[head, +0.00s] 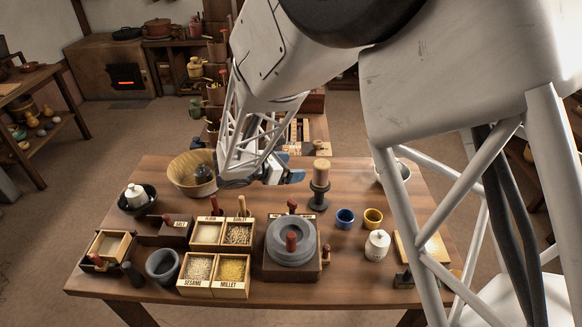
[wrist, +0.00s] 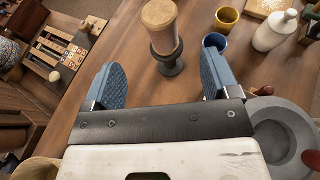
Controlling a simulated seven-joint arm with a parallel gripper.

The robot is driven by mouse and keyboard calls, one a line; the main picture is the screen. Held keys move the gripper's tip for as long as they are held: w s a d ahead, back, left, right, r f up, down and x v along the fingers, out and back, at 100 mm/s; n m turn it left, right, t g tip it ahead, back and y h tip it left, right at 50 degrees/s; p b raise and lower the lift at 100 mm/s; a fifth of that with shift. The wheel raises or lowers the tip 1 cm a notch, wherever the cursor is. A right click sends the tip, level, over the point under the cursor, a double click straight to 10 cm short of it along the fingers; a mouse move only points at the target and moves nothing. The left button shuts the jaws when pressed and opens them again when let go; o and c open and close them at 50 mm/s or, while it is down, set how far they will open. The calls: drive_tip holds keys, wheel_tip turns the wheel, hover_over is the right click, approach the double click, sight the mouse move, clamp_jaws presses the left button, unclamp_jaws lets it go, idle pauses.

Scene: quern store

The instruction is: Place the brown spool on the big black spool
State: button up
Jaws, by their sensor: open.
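The brown spool (head: 321,172) stands upright on top of the big black spool (head: 319,198), toward the back middle of the table. In the wrist view the brown spool (wrist: 160,28) also sits on the black spool (wrist: 168,62), and the two look lined up and touching. My gripper (head: 295,167) is just left of the brown spool in the head view, with its blue fingers pointing toward it. In the wrist view my gripper (wrist: 162,66) is open, its fingers wide apart with nothing between them. The spools are ahead of the fingertips.
A blue cup (head: 345,218), a yellow cup (head: 373,218) and a white jar (head: 377,245) stand right of the spools. A wooden bowl (head: 185,178) is left of my gripper. The grey quern (head: 291,243) and grain boxes (head: 212,290) fill the front.

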idle(0.6)
drive_tip(key=s+d+r+m+g+y, duration=0.2)
drive_tip(key=s+d+r+m+g, duration=0.1)
drive_tip(key=s+d+r+m, duration=0.35)
drive_tip(key=s+d+r+m+g+y, duration=0.25)
drive_tip(key=s+d+r+m, duration=0.2)
drive_tip(key=s+d, duration=0.35)
drive_tip(key=s+d+r+m+y, duration=0.2)
drive_tip(key=s+m, duration=0.4)
drive_tip(key=s, duration=0.3)
drive_tip(key=s+d+r+m+y, duration=0.3)
drive_tip(key=s+r+m+y, duration=0.1)
drive_tip(key=s+m, duration=0.3)
drive_tip(key=shift+s+d+r+t+y, duration=0.15)
drive_tip(key=shift+s+d+t+y, duration=0.25)
drive_tip(key=shift+s, duration=0.85)
